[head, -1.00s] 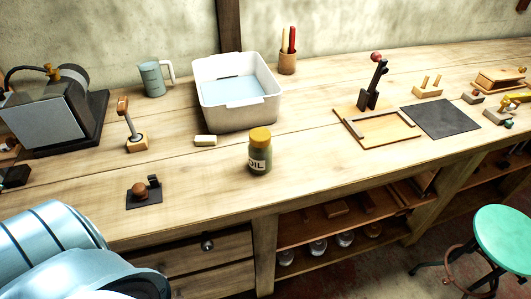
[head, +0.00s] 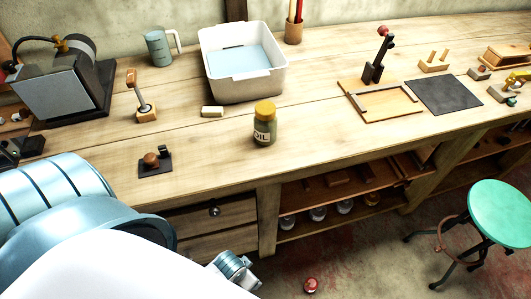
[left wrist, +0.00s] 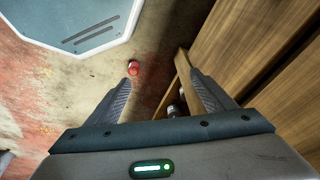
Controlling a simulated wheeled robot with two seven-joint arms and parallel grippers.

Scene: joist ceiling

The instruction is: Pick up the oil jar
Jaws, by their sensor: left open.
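The oil jar (head: 265,125) stands upright near the front edge of the workbench. It is dark greenish, with a yellow lid and a pale label reading OIL. My left arm comes in at the lower left of the head view, low in front of the bench and well apart from the jar. In the left wrist view, my left gripper (left wrist: 165,92) is open with nothing between its fingers. It faces down toward the floor beside the wooden drawers, and the jar is not in that view. My right gripper is not in view.
On the workbench (head: 330,140), a white tub (head: 243,88) stands behind the jar, with a pale block (head: 212,112) to the left. A dark plate with a brown knob (head: 153,161) lies further left. A green stool (head: 498,212) stands right. A red object (head: 311,285) lies on the floor.

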